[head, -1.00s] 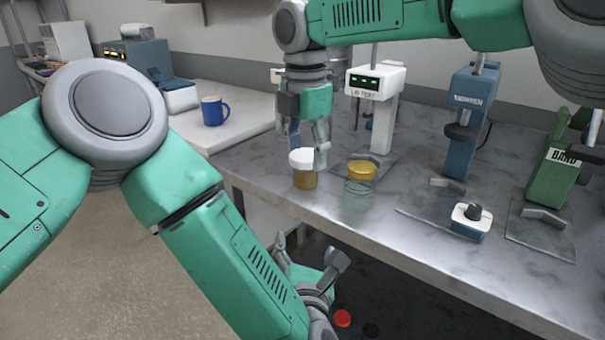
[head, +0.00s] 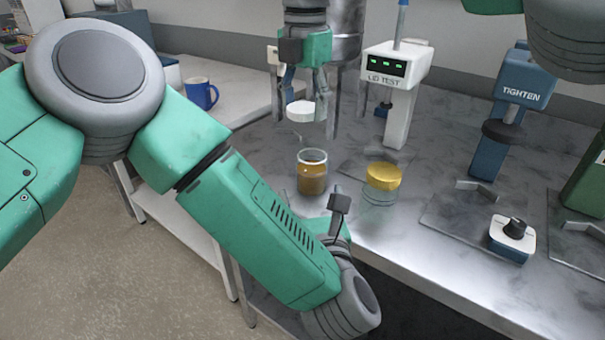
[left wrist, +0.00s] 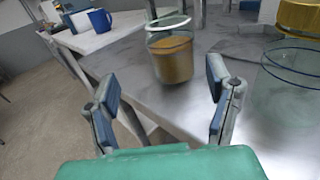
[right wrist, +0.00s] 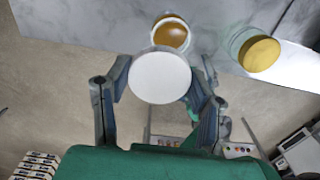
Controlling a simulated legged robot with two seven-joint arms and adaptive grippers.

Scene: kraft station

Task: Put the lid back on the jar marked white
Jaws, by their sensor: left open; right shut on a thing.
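The open jar (head: 312,178), with amber contents and a white ring at its rim, stands upright near the bench's front edge. It also shows in the left wrist view (left wrist: 172,62) and right wrist view (right wrist: 170,38). My right gripper (head: 303,100) is shut on the white lid (head: 300,111), holding it above the jar, clearly apart from the rim. The lid fills the jaws in the right wrist view (right wrist: 160,78). My left gripper (left wrist: 165,100) is open and empty, in front of and below the jar; in the head view its forearm partly hides it.
A glass jar with a gold lid (head: 384,176) stands just right of the open jar. Behind are the white LID TEST stand (head: 397,68) and blue TIGHTEN stand (head: 515,95). A small knob box (head: 512,240) sits farther right. A blue mug (head: 201,94) stands left.

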